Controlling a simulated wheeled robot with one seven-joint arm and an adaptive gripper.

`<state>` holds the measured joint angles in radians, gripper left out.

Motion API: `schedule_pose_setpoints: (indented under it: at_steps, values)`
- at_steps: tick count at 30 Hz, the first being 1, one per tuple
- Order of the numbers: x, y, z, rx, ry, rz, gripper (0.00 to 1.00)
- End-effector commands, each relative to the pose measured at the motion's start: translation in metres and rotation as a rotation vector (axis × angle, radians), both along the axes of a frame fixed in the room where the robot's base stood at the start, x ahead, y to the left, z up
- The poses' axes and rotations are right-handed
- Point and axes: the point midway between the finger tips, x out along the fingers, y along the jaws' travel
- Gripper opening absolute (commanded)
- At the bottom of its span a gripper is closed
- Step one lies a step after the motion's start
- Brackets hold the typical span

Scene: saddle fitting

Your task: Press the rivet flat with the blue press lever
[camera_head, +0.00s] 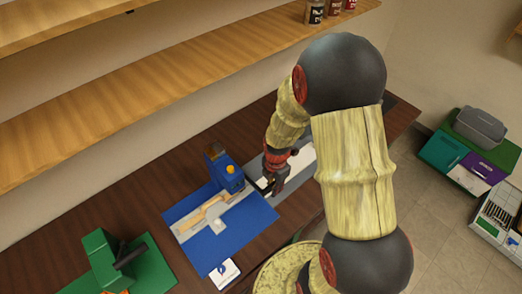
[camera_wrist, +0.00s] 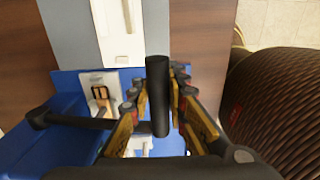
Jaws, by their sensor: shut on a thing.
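The blue press (camera_head: 225,170) stands at the back of a blue base (camera_head: 255,222) on the dark table. A tan strap (camera_head: 203,212) lies on a grey strip over this base. In the wrist view the lever's black upright grip (camera_wrist: 158,75) stands between my fingers, and its dark arm (camera_wrist: 80,122) runs left. My gripper (camera_wrist: 158,105) is shut on the lever grip. In the head view my gripper (camera_head: 273,180) is just right of the press, partly hidden by my arm. I cannot make out the rivet.
A green press (camera_head: 103,262) with a dark lever stands at the front left. A white card (camera_head: 224,274) lies by the blue base's front edge. A wooden shelf (camera_head: 130,105) runs along the wall behind. Green and white boxes (camera_head: 470,150) are at the far right.

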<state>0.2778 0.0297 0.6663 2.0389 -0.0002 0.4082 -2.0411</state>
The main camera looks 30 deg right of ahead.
Motion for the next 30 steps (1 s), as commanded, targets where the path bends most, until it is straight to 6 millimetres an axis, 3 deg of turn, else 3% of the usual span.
schedule_pose_setpoints:
  at_steps: [30]
  values:
    - [0.001,0.0,0.032,0.001,0.006,0.0,0.03]
